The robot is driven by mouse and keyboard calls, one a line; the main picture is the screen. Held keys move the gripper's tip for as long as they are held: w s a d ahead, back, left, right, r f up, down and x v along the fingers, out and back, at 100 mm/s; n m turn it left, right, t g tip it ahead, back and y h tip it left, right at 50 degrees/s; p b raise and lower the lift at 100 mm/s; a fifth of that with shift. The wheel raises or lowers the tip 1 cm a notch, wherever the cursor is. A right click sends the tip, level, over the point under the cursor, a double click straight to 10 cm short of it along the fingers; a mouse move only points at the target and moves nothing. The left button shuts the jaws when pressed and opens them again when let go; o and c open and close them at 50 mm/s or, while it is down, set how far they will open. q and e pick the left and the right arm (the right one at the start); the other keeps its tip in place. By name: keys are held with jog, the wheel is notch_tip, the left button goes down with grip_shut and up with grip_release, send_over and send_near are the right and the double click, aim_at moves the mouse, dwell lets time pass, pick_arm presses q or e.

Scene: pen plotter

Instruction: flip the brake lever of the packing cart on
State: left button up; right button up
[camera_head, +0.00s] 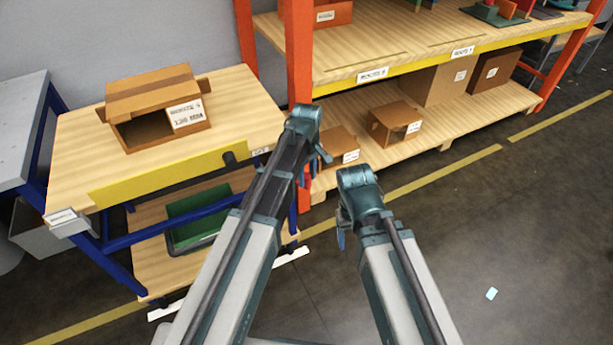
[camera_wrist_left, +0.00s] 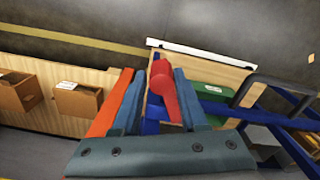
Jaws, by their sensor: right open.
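The packing cart (camera_head: 235,100) has a wooden top, a yellow front strip and a blue frame, and stands at the left. Its red brake lever (camera_wrist_left: 165,92) shows in the left wrist view, between the two fingers of my left gripper (camera_wrist_left: 154,72). The fingers are apart, with a gap on the left of the lever; I cannot tell whether the right finger touches it. In the head view my left gripper (camera_head: 318,155) is beside the cart's right end, and the lever is hidden there. My right gripper (camera_head: 342,228) is open and empty over the floor.
An orange-posted rack (camera_head: 298,60) with cardboard boxes (camera_head: 395,123) on its lower shelf stands close to the cart's right end. An open cardboard box (camera_head: 150,105) sits on the cart top, and a green tray (camera_head: 195,215) on its lower shelf.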

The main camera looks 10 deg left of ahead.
pick_arm(q)
jog(key=o, duration=0.3)
jog(key=shift+r, duration=0.1)
notch_tip(320, 180, up, 14)
jog(key=p, duration=1.3)
jog(key=shift+f+p, duration=0.2)
jog(key=shift+p, duration=0.2)
jog(key=s+d+r+m+p, duration=0.1)
jog(key=s+m, duration=0.3)
jog(key=s, duration=0.2)
jog(key=s+r+m+p, duration=0.1)
jog(key=s+m, duration=0.4)
jog(key=s, duration=0.2)
jog(key=s+d+r+m+y+p, duration=0.1)
jog(key=s+r+m+p, duration=0.1)
jog(key=s+m, duration=0.3)
jog(key=shift+s+d, duration=0.3)
jog(key=shift+s, duration=0.55)
